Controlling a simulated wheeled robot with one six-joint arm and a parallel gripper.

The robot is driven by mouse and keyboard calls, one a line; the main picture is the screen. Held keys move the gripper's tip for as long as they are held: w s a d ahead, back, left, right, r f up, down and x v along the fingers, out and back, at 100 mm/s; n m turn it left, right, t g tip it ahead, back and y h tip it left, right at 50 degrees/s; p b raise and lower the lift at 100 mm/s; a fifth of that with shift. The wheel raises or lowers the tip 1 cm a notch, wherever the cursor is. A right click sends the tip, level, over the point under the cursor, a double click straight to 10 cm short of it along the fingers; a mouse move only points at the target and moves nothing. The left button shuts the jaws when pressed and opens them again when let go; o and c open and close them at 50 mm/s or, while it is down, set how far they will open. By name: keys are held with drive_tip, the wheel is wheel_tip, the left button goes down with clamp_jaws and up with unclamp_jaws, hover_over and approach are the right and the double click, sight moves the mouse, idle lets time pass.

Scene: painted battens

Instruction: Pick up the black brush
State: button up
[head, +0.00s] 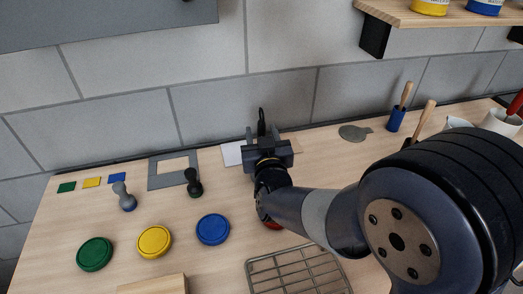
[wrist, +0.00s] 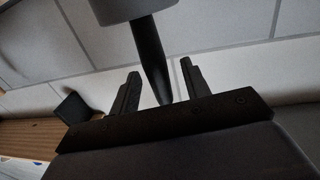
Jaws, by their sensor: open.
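In the wrist view, the black brush (wrist: 152,58) shows as a dark tapered handle with a wider grey end at the top edge. My gripper (wrist: 160,80) is open, with one finger on each side of the handle and a visible gap to each. In the head view, my gripper (head: 264,143) is near the back of the table, close to the wall. A slim black tip (head: 261,122) rises just beyond it, probably part of the brush. The rest is hidden by my gripper and arm.
Green (head: 95,254), yellow (head: 154,242) and blue (head: 213,229) round lids lie at the front left. Two knobbed tools (head: 124,196) (head: 194,182) stand behind them. A wire rack (head: 298,271) lies at the front.

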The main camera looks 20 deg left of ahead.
drive_tip(key=shift+w+a, duration=0.2)
drive_tip(key=shift+w, duration=0.1)
drive_tip(key=shift+c, duration=0.6)
clamp_jaws()
